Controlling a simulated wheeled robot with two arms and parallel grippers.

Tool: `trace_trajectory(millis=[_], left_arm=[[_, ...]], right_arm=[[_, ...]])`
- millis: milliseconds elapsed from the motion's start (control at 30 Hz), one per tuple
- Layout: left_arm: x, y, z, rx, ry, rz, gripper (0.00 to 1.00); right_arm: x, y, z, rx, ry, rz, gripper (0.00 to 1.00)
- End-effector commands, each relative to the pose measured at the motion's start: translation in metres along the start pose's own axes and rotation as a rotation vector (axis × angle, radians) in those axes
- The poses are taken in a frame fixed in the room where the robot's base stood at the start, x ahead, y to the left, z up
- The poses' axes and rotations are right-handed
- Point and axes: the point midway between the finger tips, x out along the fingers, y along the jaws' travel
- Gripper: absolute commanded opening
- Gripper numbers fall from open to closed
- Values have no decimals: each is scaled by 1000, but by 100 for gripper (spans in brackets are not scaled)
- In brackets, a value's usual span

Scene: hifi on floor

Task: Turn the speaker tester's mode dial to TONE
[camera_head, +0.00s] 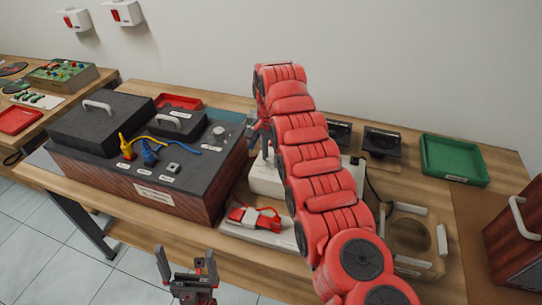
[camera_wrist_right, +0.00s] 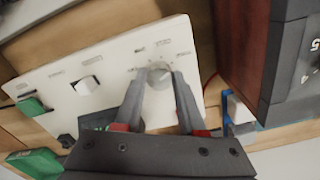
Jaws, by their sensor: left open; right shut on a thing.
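The speaker tester is a white box (camera_head: 268,181) on the workbench, partly hidden behind my right arm; its white panel (camera_wrist_right: 112,62) fills the left half of the right wrist view. The mode dial (camera_wrist_right: 160,73) is a round grey knob with small marks around it, too blurred to read. My right gripper (camera_wrist_right: 158,82) has a finger on each side of the dial and is shut on it. In the head view the right gripper (camera_head: 262,140) is by the tester's far left part, and the dial is hidden there. My left gripper (camera_head: 187,262) is open and empty, low in front of the bench.
The wood-sided hifi (camera_head: 130,184) stands close left of the tester. A red-and-white item (camera_head: 255,217) lies in front of it. Black speaker units (camera_head: 383,142), a green tray (camera_head: 453,160) and a wooden holder (camera_head: 412,238) are to the right.

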Motion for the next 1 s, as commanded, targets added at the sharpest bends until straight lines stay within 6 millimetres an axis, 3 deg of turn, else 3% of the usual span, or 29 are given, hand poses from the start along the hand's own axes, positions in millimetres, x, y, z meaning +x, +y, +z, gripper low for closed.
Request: trace_trajectory(millis=[367,400,567,1000], left_arm=[[0,0,0,0,0,0,100],[0,0,0,0,0,0,100],[0,0,0,0,0,0,100],[0,0,0,0,0,0,100]], right_arm=[[0,0,0,6,1,-2,0],[0,0,0,6,1,-2,41],[0,0,0,5,1,-1,70],[-5,0,-1,5,0,-2,70]])
